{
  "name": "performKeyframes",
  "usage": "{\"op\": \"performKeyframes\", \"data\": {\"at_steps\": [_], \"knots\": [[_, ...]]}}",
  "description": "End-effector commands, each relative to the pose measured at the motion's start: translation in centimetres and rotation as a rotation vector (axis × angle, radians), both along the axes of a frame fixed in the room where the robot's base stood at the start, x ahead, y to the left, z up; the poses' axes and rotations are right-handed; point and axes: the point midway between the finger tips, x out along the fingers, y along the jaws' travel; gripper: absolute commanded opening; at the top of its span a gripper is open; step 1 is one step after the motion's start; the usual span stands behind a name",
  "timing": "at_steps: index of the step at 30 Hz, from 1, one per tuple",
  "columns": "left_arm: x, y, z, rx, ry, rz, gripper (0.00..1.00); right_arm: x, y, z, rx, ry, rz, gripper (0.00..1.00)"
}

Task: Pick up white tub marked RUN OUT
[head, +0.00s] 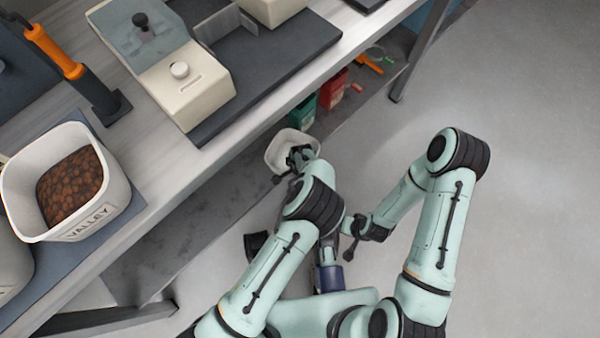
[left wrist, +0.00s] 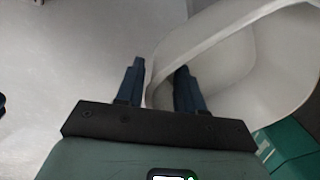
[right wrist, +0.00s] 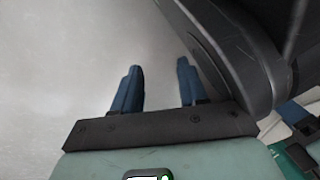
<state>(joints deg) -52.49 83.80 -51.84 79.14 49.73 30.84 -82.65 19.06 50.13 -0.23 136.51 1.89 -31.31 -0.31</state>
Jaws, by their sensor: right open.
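A white tub (head: 281,150) sits on the lower shelf under the workbench, in the middle of the head view; no marking on it is readable. Its pale rim and inside fill the right of the left wrist view (left wrist: 222,66). My left gripper (head: 299,157) is at the tub, hiding part of it. In the left wrist view its open fingers (left wrist: 160,72) stand on either side of the tub's near rim, with a gap around it. My right gripper (head: 354,230) hangs away from the shelf; its fingers (right wrist: 157,88) are open and empty.
Green (head: 301,112) and red (head: 332,90) containers stand on the lower shelf just beyond the tub. The bench edge (head: 255,108) runs diagonally above it. A tub marked VALLEY (head: 110,205), holding brown beans, is on the bench. The floor (head: 520,190) at right is clear.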

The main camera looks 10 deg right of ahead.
Motion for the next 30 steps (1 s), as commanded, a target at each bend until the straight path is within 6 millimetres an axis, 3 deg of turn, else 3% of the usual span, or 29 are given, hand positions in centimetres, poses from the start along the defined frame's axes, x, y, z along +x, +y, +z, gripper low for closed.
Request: {"op": "performKeyframes", "data": {"at_steps": [8, 17, 24, 30], "knots": [[0.0, 0.0, 0.7, -0.001, 0.0, 0.0, 0.38, 0.3, 0.0, 0.4, -0.001, -0.01, 0.0, 0.43], [-0.5, -0.2, 6.8, -0.004, -0.003, 0.001, 0.38, 3.7, 0.6, 4.1, -0.005, -0.127, 0.008, 0.43], [-1.1, -0.3, 11.4, -0.003, -0.002, 0.0, 0.38, 1.2, 1.9, 5.4, 0.027, -0.063, 0.03, 0.43], [-1.3, -0.2, 13.2, 0.0, 0.0, 0.0, 0.38, 0.2, 2.4, 5.9, 0.041, -0.036, 0.04, 0.43]]}}
